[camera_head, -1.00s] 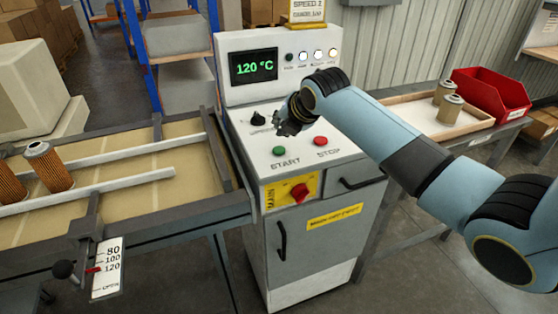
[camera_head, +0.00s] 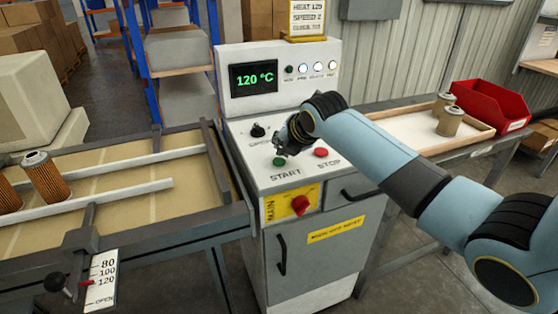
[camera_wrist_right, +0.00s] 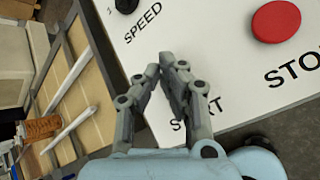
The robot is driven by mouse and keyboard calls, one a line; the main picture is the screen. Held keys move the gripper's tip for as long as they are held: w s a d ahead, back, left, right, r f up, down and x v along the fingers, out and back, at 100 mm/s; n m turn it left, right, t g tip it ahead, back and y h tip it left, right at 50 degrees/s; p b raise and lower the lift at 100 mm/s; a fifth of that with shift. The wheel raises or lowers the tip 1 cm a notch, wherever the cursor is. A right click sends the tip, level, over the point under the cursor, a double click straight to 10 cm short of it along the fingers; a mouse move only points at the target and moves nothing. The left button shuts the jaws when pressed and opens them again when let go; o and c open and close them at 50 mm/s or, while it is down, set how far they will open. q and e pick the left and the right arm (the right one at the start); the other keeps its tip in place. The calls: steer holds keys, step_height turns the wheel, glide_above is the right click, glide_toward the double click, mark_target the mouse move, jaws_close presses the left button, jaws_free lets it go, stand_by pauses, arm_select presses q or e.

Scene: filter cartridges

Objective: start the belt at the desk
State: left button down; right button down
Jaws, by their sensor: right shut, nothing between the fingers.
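The desk (camera_head: 285,178) is a light grey control cabinet with a sloping panel. On it are a green START button (camera_head: 279,161), a red STOP button (camera_head: 320,152) and a black speed knob (camera_head: 258,130). My right gripper (camera_head: 281,149) is shut and empty, with its fingertips just over the START button; I cannot tell whether they touch. In the wrist view the shut fingers (camera_wrist_right: 166,64) cover part of the START label and hide the green button. The STOP button (camera_wrist_right: 276,21) is clear of them. The belt (camera_head: 150,208) lies left of the desk. My left gripper is out of view.
A red MAIN switch (camera_head: 300,205) is on the desk front. The display (camera_head: 254,78) reads 120 °C. Filter cartridges (camera_head: 46,182) stand between rails on the belt. At right, a table holds a tray (camera_head: 400,122) with two cartridges and a red bin (camera_head: 490,105).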

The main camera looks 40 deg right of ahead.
stand_by(0.7)
steer(key=shift+f, duration=0.4)
